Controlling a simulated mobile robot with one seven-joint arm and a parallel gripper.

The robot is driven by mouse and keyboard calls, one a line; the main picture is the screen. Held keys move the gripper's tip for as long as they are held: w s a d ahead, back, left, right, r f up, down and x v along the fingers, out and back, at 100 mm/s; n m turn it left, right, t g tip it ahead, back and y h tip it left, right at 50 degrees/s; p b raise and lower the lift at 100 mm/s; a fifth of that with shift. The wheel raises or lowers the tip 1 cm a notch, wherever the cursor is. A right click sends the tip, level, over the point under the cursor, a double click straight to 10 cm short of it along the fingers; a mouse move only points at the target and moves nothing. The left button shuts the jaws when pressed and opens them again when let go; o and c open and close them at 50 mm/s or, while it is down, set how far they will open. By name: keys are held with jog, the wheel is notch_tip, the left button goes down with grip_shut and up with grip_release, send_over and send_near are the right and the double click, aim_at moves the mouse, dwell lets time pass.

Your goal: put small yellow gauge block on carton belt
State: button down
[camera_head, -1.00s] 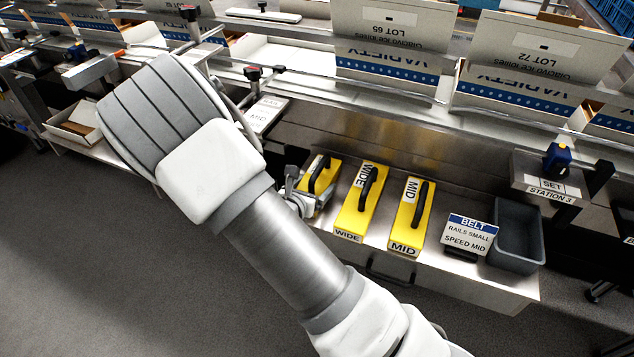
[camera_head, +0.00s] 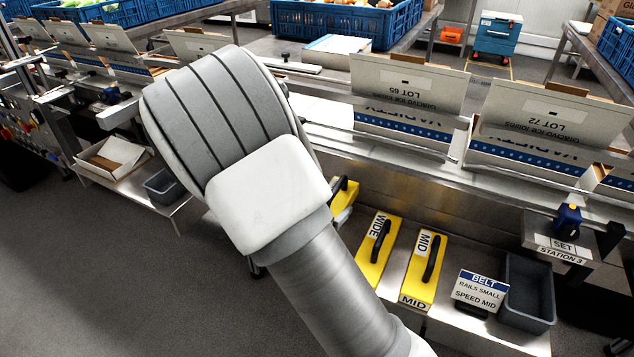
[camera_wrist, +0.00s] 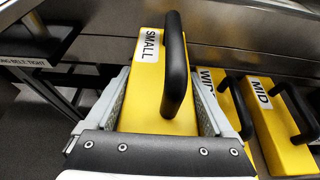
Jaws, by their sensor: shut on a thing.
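The small yellow gauge block (camera_wrist: 153,82), labelled SMALL with a black handle, fills the middle of the wrist view. My gripper (camera_wrist: 160,105) is shut on it, one finger along each side. The carton belt (camera_head: 335,138) runs along the line behind the shelf, carrying upright cartons such as the LOT 65 carton (camera_head: 405,95) and the LOT 72 carton (camera_head: 540,120). I cannot tell how far the block is above the shelf.
The WIDE block (camera_head: 378,252) and MID block (camera_head: 423,272) stand on the steel shelf to the right. Beyond them are the BELT sign (camera_head: 481,289) and a grey bin (camera_head: 528,290). A blue knob (camera_head: 568,220) is on the Station 3 bracket. Guide rails edge the belt.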

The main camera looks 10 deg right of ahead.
jog(key=shift+w+r, duration=0.1)
jog(key=shift+r, duration=0.8)
jog(key=r+n+y, duration=0.1)
jog(key=r, duration=0.2)
jog(key=r+n+t+y+p, duration=0.1)
jog(key=r, duration=0.2)
jog(key=s+d+r+n+t+y, duration=0.1)
jog(key=r+y, duration=0.1)
jog(key=r, duration=0.1)
jog(key=shift+s+r+n+p, duration=0.1)
jog(key=shift+r+n+p, duration=0.05)
jog(key=shift+n+p, duration=0.25)
notch_tip(320, 180, up, 18)
jog(key=p, duration=1.8)
